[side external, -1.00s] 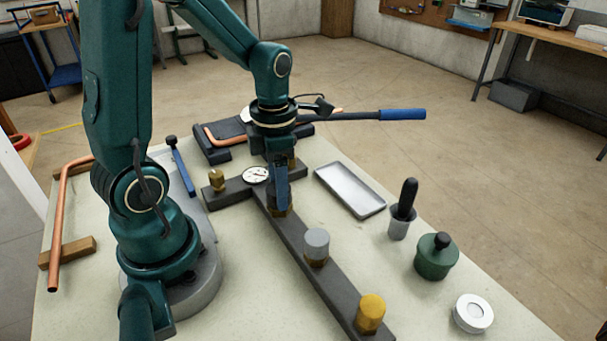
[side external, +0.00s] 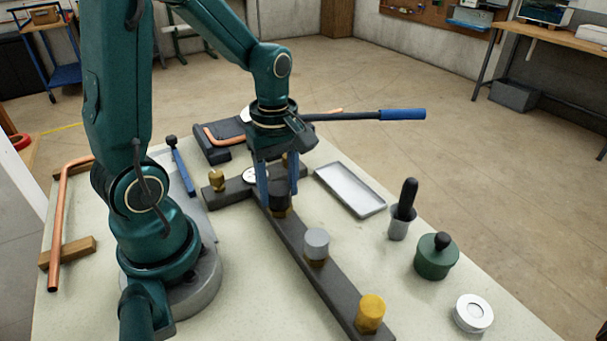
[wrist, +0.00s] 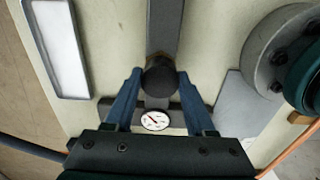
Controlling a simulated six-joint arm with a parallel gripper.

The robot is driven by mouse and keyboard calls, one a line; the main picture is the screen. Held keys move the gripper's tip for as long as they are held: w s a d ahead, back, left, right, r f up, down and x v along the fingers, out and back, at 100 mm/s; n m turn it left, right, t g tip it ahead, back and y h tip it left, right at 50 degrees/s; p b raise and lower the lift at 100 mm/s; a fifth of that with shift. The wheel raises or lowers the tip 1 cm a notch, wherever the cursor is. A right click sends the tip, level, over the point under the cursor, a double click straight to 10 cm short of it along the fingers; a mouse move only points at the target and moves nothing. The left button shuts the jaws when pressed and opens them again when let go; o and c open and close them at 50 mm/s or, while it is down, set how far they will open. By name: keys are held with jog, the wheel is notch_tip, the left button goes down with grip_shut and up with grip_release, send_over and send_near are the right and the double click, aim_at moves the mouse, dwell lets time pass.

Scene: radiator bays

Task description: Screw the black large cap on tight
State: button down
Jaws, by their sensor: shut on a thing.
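The black large cap (side external: 279,199) sits upright on a brass fitting at the far part of the dark bar (side external: 300,232). In the wrist view the cap (wrist: 160,77) is a dark round disc between the fingertips. My gripper (side external: 279,190) points straight down, with one blue finger on each side of the cap. In the wrist view my gripper (wrist: 160,74) is shut on it. The cap's thread is hidden, so I cannot tell how tightly it sits.
A grey cap (side external: 316,243) and a yellow cap (side external: 371,311) stand on nearer fittings of the bar. A pressure gauge (wrist: 155,121) lies close behind the cap. A tray (side external: 349,190), grey cup (side external: 400,225), green pot (side external: 436,259) and white ring (side external: 473,313) stand to the right.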

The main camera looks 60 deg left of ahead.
aim_at(279, 189)
jog(key=m, duration=1.5)
jog(key=shift+m, duration=0.3)
jog(key=shift+c, duration=2.2)
grip_release()
jog(key=shift+r, duration=3.45)
